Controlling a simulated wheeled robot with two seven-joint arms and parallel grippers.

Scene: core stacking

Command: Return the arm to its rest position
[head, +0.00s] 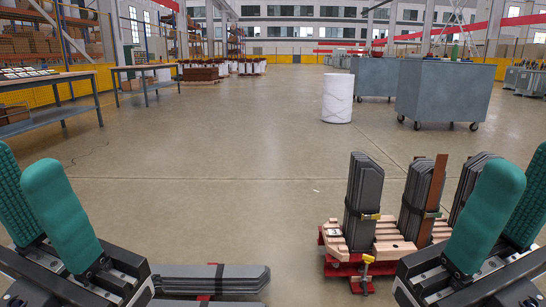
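My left gripper (24,170) is at the lower left, with two teal fingers pointing up, apart, and nothing visible between them. My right gripper (524,170) is at the lower right, also with teal fingers apart and empty. Upright dark grey core stacks (364,195) with black straps stand on a wooden pallet (390,238) on a red base. A brown plate (439,190) leans by the middle stack. My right gripper covers part of the pallet's right side. Flat grey sheets (210,272) lie at the bottom, right of my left gripper.
A white drum (337,98) and grey wheeled bins (444,92) stand farther back. Workbenches (50,82) line the left. The floor (220,170) between is clear.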

